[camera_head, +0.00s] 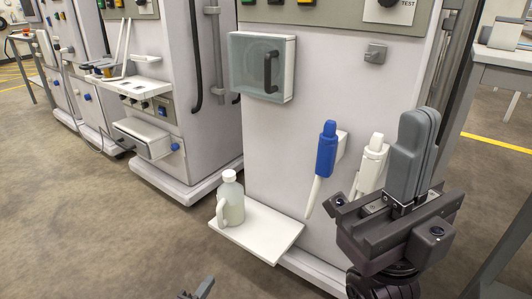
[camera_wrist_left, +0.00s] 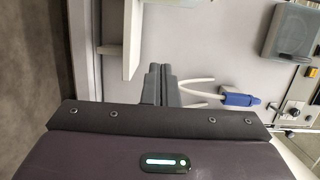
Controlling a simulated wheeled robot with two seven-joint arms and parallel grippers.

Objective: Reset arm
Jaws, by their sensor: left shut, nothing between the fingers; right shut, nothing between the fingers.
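My right gripper (camera_head: 418,122) stands at the right of the head view, its two grey fingers pressed together and pointing up, with nothing between them. It is in front of the machine and partly covers the white connector (camera_head: 372,160). Only the tip of my left gripper (camera_head: 203,288) shows at the bottom edge of the head view. In the left wrist view, my left gripper (camera_wrist_left: 160,84) has its dark fingers together and empty, apart from the machine's blue connector (camera_wrist_left: 238,99).
The machine (camera_head: 270,140) has a blue connector (camera_head: 326,150), a clear-fronted box (camera_head: 262,66) and a low white shelf (camera_head: 270,232) holding a jug (camera_head: 230,203). More machines stand at left. A grey table (camera_head: 505,60) is at right. The floor (camera_head: 90,220) at lower left is clear.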

